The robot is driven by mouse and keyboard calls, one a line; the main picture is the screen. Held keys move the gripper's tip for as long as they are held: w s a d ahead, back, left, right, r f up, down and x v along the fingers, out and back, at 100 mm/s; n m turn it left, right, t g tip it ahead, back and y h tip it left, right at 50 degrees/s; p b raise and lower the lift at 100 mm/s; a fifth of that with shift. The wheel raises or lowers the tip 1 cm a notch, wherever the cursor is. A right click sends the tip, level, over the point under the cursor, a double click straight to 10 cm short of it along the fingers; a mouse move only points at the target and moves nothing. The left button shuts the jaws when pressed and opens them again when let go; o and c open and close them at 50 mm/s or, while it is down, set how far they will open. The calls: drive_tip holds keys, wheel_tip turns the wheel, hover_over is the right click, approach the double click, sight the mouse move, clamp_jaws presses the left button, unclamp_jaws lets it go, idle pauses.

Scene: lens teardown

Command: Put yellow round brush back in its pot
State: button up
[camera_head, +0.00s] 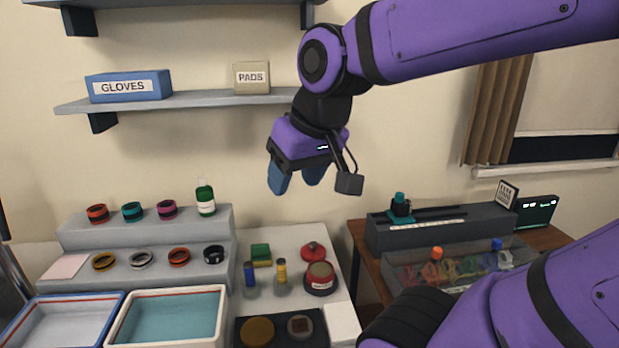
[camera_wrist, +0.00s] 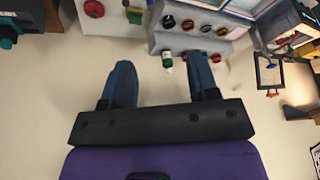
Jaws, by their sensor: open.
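My gripper (camera_head: 296,184) is open and empty, high above the back of the bench and in front of the wall. Its two blue fingers also show spread apart in the wrist view (camera_wrist: 162,82), with nothing between them. A small upright yellow-topped item (camera_head: 282,271) stands on the bench below my gripper, beside a similar blue-topped item (camera_head: 249,273). Each has a pale grey lower part. At this size I cannot tell for sure whether the yellow one is the round brush or whether the pale part is its pot. Neither shows clearly in the wrist view.
A stepped grey stand (camera_head: 140,235) holds several coloured rings and a green bottle (camera_head: 205,198). Two trays, one with a white rim (camera_head: 113,318), lie in front. A shelf (camera_head: 200,101) is behind.

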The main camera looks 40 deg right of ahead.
drive_tip(key=shift+s+a+r+n, duration=0.1)
drive_tip(key=shift+s+r+n, duration=0.15)
drive_tip(key=shift+s, duration=0.65)
drive_tip(key=shift+s+a+r+n, duration=0.1)
drive_tip(key=shift+s+n, duration=0.15)
drive_tip(key=shift+s, duration=0.65)
